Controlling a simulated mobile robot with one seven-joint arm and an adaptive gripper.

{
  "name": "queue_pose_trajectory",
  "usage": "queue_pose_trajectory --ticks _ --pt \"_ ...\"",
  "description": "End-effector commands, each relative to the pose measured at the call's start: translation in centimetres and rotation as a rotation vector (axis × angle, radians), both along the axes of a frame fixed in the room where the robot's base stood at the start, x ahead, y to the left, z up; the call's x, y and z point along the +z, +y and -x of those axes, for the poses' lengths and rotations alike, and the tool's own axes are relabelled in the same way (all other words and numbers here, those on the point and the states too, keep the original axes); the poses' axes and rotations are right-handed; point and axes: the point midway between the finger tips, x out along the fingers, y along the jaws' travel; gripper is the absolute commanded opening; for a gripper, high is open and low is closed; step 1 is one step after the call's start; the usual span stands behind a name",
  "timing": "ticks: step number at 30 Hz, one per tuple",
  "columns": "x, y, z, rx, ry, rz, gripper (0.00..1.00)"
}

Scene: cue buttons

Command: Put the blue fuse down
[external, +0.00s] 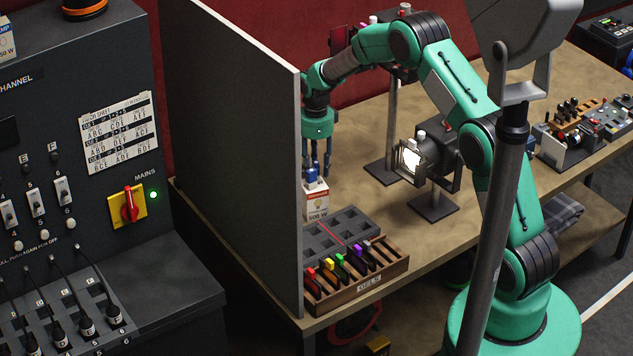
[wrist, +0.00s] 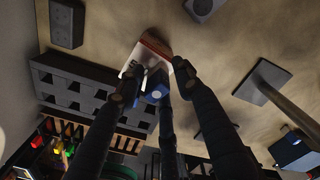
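The blue fuse (external: 312,175) is between the fingers of my gripper (external: 318,172), which points straight down. In the wrist view the blue fuse (wrist: 157,95) shows between the fingertips, partly covered by them. The fingers look closed around it. A white and orange lamp box (external: 316,204) stands upright on the table just under or behind the fuse; I cannot tell whether they touch. It also shows in the wrist view (wrist: 152,50). A wooden fuse rack (external: 378,275) with red, yellow, green and purple fuses sits at the table's front edge.
A grey tray with square sockets (external: 345,222) lies behind the rack. A tall grey partition (external: 235,130) stands close to the left of my gripper. A lamp on a stand (external: 428,165) is to the right. Bare table lies between the lamp box and the lamp.

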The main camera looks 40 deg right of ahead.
Motion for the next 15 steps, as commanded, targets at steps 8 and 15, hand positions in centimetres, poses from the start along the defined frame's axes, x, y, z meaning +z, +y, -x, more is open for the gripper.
queue_pose_trajectory --ticks 8,15 --pt "4.1 -0.1 -0.1 0.0 -0.004 0.0 0.36" --pt "8.0 -0.1 -0.2 0.0 -0.004 0.0 0.36"
